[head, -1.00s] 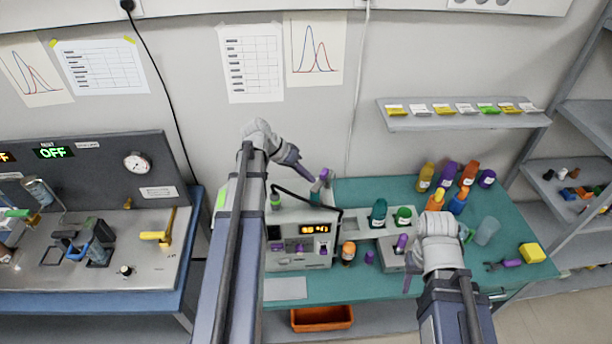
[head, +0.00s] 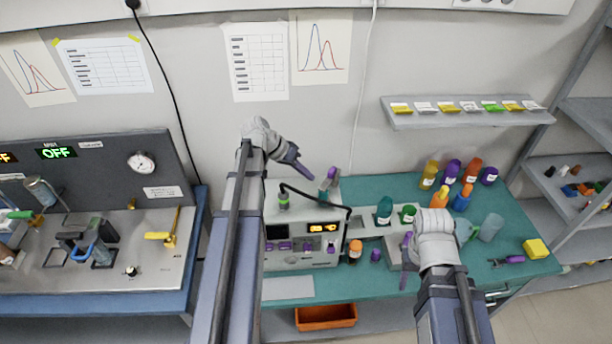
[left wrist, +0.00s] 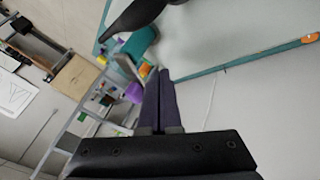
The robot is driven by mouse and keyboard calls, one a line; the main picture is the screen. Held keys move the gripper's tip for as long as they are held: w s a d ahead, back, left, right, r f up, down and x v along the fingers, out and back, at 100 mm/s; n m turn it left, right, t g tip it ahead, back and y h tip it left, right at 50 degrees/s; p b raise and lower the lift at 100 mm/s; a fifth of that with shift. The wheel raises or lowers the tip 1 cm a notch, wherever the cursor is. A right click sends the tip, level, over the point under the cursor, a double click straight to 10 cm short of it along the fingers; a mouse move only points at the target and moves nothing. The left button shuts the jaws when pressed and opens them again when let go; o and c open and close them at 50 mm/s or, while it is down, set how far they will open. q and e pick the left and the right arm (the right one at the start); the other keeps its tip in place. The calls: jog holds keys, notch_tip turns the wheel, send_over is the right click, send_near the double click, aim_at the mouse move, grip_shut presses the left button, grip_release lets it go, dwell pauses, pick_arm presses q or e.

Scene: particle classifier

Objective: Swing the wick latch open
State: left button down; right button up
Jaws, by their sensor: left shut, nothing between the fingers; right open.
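The grey-white instrument (head: 302,258) with a lit orange display stands on the green bench. A small upright part with a purple top (head: 331,174) is at its back right; I cannot tell whether it is the wick latch. My left gripper (head: 306,176) is shut and empty, just left of that part in the head view, with no clear contact. Its closed fingers also fill the middle of the left wrist view (left wrist: 160,100). My right gripper (head: 405,275) is open over the bench, right of the instrument. No latch can be made out clearly.
Green and dark capped bottles (head: 384,211) stand right of the instrument. Coloured bottles (head: 452,171) are at the back right, with a yellow block (head: 536,249) near the right edge. A dark panel bench (head: 95,270) is at left, a wall shelf (head: 465,118) above.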

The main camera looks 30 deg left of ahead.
pick_arm(q)
jog(key=shift+w+a, duration=0.15)
jog(key=shift+a, duration=0.1)
jog(key=shift+s+a+r+p, duration=0.3)
jog(key=shift+r+p, duration=0.1)
jog(key=p+v, duration=0.7)
jog(key=v, duration=0.2)
jog(key=shift+s+d, duration=0.3)
pick_arm(e)
notch_tip(320, 180, up, 8)
jog(key=shift+s+a, duration=0.2)
jog(key=shift+a, duration=0.1)
pick_arm(q)
jog(key=shift+w, duration=0.15)
jog(key=shift+w+a, duration=0.75)
jog(key=shift+w, duration=0.1)
